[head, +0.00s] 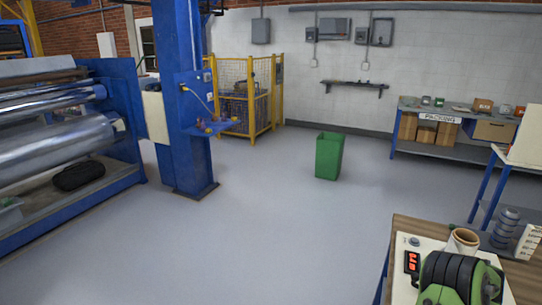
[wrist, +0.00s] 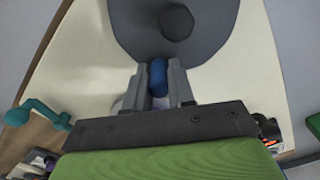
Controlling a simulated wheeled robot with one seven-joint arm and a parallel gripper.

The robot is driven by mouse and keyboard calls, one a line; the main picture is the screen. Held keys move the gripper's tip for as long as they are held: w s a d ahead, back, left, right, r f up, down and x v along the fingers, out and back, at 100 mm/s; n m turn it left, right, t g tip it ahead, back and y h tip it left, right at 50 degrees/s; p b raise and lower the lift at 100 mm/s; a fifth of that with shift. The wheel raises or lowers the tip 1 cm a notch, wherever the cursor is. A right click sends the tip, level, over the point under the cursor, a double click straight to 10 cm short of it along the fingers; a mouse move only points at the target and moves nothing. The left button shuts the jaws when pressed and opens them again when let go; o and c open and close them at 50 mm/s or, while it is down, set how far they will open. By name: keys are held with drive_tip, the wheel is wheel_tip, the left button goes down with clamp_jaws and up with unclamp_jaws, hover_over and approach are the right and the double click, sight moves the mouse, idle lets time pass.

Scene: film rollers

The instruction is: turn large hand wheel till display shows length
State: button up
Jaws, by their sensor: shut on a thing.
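The large hand wheel (wrist: 125,25) is a grey disc with a dark hub (wrist: 177,22) at the top of the wrist view. My gripper (wrist: 158,82) is shut on its blue handle (wrist: 158,76), with one finger on each side. The wheel's upper part is cut off by the frame. The display (head: 411,262) shows red figures on a pale panel at the lower right of the head view, too small to read. Red figures of the display also show in the wrist view (wrist: 268,143), partly hidden. I cannot make out the wheel or my gripper in the head view.
A cardboard tube (head: 463,240) stands by the display on the wooden bench (head: 405,226). A teal lever (wrist: 38,112) is left of my gripper. A green bin (head: 328,156), a blue column (head: 180,100) and a packing bench (head: 440,155) stand farther off. The middle floor is clear.

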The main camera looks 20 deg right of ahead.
drive_tip(key=shift+a, duration=0.2)
drive_tip(key=shift+w+f, duration=0.1)
drive_tip(key=shift+w, duration=0.95)
drive_tip(key=shift+a, duration=0.1)
drive_tip(key=shift+w+a, duration=0.1)
drive_tip(key=shift+w, duration=0.4)
drive_tip(key=shift+w+a, duration=0.15)
drive_tip(key=shift+w, duration=0.05)
drive_tip(key=o, duration=1.6)
drive_tip(key=shift+o, duration=0.2)
